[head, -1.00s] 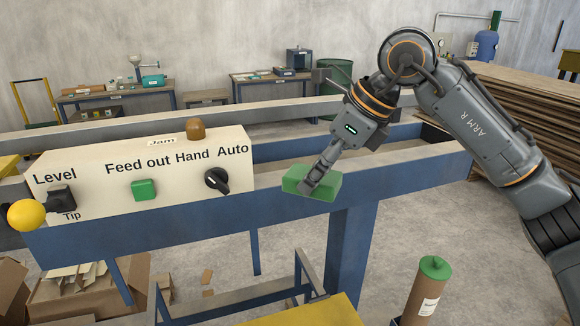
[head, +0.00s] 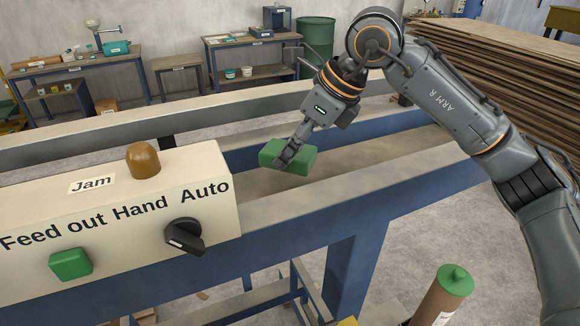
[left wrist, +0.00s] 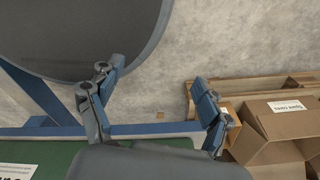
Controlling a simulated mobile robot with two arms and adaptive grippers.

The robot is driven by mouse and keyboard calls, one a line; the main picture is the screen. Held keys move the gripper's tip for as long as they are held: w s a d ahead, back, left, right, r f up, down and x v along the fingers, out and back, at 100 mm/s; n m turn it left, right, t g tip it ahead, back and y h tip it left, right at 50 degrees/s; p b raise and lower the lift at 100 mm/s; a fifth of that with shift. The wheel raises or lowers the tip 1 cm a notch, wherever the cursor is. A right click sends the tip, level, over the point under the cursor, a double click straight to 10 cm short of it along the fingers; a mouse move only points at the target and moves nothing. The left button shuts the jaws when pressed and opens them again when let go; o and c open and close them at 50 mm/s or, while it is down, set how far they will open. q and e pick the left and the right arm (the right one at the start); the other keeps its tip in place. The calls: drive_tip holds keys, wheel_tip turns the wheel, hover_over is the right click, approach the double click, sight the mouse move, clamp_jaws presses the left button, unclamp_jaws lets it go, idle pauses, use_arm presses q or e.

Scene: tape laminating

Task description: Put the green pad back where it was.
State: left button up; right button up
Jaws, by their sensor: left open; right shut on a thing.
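The green pad (head: 288,157) is a small block held in my right gripper (head: 292,154) in the head view. The gripper's fingers are shut on it, and it hangs in front of and above the blue frame's rails, to the right of the control box. My left gripper (left wrist: 158,110) shows only in the left wrist view. Its two fingers stand wide apart with nothing between them. The left gripper does not show in the head view.
The cream control box (head: 120,215) with a brown Jam lamp (head: 143,161), green button (head: 71,263) and black knob (head: 185,236) stands at left. A brown tube with a green top (head: 442,295) stands at lower right. Open cardboard boxes (left wrist: 280,125) lie right in the wrist view.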

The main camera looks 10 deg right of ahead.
sight(292, 171)
drive_tip(key=shift+f, duration=0.6)
drive_tip(key=shift+w+f, duration=0.15)
drive_tip(key=shift+f, duration=0.2)
wheel_tip(292, 171, down, 4)
drive_tip(key=shift+w+r+p, duration=0.1)
drive_tip(key=shift+r+p, duration=0.05)
drive_tip(key=shift+p, duration=0.4)
drive_tip(key=o, duration=1)
use_arm(q)
drive_tip(key=shift+w+r, duration=0.2)
drive_tip(key=shift+r, duration=0.4)
